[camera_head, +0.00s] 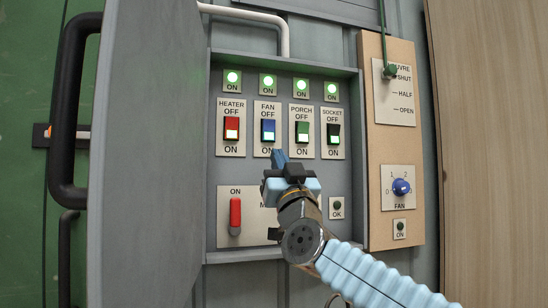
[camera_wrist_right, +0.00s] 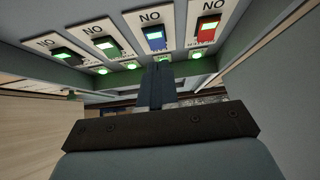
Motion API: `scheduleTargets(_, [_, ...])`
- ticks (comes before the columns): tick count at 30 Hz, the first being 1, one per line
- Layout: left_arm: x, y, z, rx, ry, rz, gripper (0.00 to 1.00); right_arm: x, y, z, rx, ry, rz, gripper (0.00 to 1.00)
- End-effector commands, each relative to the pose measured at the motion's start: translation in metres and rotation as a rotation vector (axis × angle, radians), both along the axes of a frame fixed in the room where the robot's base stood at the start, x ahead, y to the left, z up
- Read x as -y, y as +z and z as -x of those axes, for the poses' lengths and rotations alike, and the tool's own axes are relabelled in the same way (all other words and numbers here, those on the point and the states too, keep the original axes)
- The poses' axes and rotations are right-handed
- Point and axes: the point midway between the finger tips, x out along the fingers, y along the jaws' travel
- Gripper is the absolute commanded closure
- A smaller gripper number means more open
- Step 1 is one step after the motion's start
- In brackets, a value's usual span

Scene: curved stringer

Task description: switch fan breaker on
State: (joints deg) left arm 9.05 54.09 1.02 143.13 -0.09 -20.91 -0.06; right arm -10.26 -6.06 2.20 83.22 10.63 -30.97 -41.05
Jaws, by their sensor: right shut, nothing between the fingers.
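The fan breaker (camera_head: 268,130) is a blue rocker switch on a white plate, second from the left, labelled FAN with OFF above and ON below. Its lower part glows, and the green lamp (camera_head: 268,82) above it is lit. It also shows upside down in the right wrist view (camera_wrist_right: 154,38). My right gripper (camera_head: 279,158) is shut and empty, with its tips just below and slightly right of the fan rocker, near the plate's lower edge. I cannot tell whether they touch the plate. My left gripper is not in view.
The red heater (camera_head: 231,130), green porch (camera_head: 302,132) and black socket (camera_head: 334,134) breakers flank it, their lamps lit. A red main lever (camera_head: 235,215) is below. The open cabinet door (camera_head: 150,150) bounds the left. A wooden board with a blue fan knob (camera_head: 401,187) stands right.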

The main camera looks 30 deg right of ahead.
Motion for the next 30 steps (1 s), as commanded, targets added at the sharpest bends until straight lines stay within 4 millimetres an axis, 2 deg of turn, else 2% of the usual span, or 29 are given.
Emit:
scheduleTargets(1, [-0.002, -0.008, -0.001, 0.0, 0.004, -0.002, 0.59, -0.001, -0.011, 0.007, 0.001, 0.0, 0.0, 1.0])
scheduleTargets(4, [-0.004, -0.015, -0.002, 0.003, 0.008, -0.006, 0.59, -0.004, -0.025, 0.018, 0.001, 0.0, 0.0, 1.0])
scheduleTargets(10, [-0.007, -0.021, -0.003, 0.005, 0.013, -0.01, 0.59, -0.008, -0.042, 0.032, 0.001, 0.001, 0.0, 1.0])
scheduleTargets(30, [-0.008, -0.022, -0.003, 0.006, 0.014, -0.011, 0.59, -0.009, -0.045, 0.035, 0.001, 0.001, 0.0, 1.0])
